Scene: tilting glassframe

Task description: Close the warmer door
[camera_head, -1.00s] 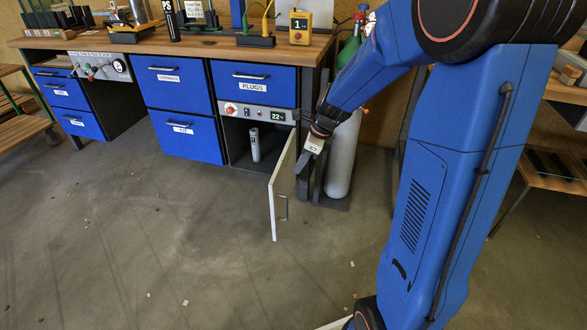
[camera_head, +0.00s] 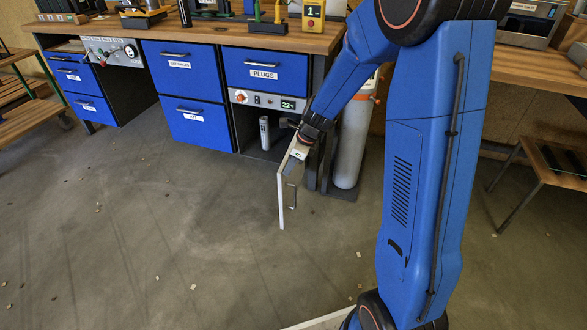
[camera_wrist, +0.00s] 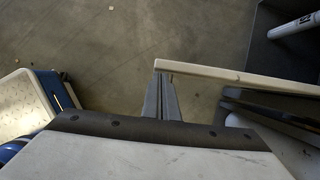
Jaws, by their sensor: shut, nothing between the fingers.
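The warmer (camera_head: 265,99) is the cabinet bay under the PLUGS drawer, with a control strip and a lit display. Its white door (camera_head: 283,200) stands open, swung out into the room from the right side, with a bar handle (camera_head: 292,196) on its right face. A grey cylinder (camera_head: 264,132) stands inside the bay. My gripper (camera_head: 299,150) is shut and empty at the door's upper part, on its outer side. In the wrist view the shut fingers (camera_wrist: 161,97) are beside the door's pale top edge (camera_wrist: 235,76), near its free end; contact is unclear.
A gas cylinder (camera_head: 352,145) stands right of the warmer, behind my arm. Blue drawers (camera_head: 198,125) are left of it, under the wooden worktop (camera_head: 225,40). The floor (camera_head: 170,230) in front is open, with small scraps. A low rack (camera_head: 555,160) stands at the right.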

